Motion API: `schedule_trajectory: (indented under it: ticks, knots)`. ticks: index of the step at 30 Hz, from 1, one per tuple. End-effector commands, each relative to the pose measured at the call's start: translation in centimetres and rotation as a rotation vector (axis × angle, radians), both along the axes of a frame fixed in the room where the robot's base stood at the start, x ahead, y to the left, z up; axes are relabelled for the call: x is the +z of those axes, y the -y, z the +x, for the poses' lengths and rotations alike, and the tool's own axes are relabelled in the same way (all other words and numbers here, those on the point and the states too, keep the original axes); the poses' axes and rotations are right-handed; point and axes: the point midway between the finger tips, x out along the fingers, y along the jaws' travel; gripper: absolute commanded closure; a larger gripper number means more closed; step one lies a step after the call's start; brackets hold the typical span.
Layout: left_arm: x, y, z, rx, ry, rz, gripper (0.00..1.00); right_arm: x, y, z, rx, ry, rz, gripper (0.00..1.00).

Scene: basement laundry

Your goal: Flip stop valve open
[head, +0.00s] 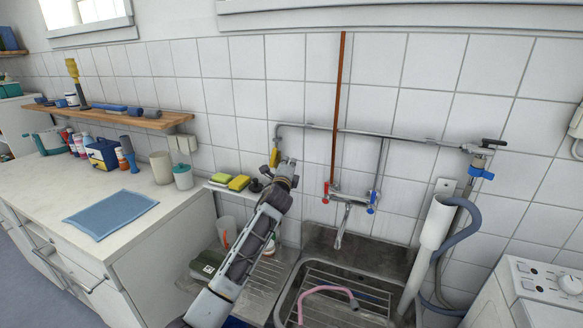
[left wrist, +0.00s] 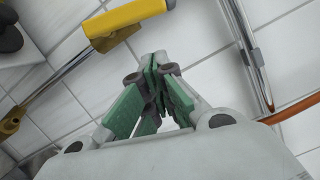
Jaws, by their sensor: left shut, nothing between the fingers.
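A yellow lever (head: 275,157) hangs at the left end of the grey wall pipe (head: 310,127), which appears to be the stop valve's handle. In the left wrist view the yellow lever (left wrist: 128,18) shows at the upper left, beside a bright metal pipe (left wrist: 55,82). My left gripper (head: 288,165) is just to the right of the lever in the head view. Its green-padded fingers (left wrist: 158,72) are together, empty and apart from the lever. The arm hides the wall below the lever. My right gripper is not in view.
A mixer tap (head: 345,198) with red and blue ends and a copper riser (head: 339,100) stand right of the gripper. Sponges (head: 238,183) sit on a small ledge at left. A metal sink (head: 330,265) lies below. A black-handled valve (head: 492,143) is far right.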

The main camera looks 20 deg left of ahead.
Motion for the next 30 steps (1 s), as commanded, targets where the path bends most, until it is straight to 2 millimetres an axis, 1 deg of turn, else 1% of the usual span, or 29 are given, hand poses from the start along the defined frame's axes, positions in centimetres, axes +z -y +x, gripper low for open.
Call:
schedule_trajectory:
  ticks: [1,3,9,11,23,30]
  knots:
    - [0.4,-0.7,0.0,0.002,0.001,0.002,1.0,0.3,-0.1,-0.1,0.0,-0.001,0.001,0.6]
    - [0.5,-1.3,0.0,0.001,0.0,0.0,1.0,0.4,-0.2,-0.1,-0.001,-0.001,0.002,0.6]
    - [0.7,-2.4,-0.1,-0.001,0.0,0.0,1.0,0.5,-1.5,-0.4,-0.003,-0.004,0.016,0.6]
    - [0.7,-2.5,-0.1,-0.001,0.0,0.0,1.0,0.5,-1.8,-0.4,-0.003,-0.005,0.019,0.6]
    - [0.7,-2.6,-0.1,-0.001,-0.001,-0.002,1.0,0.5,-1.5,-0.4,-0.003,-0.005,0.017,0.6]
    - [1.1,-2.8,-0.1,-0.001,0.0,-0.042,1.0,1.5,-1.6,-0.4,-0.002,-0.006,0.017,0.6]
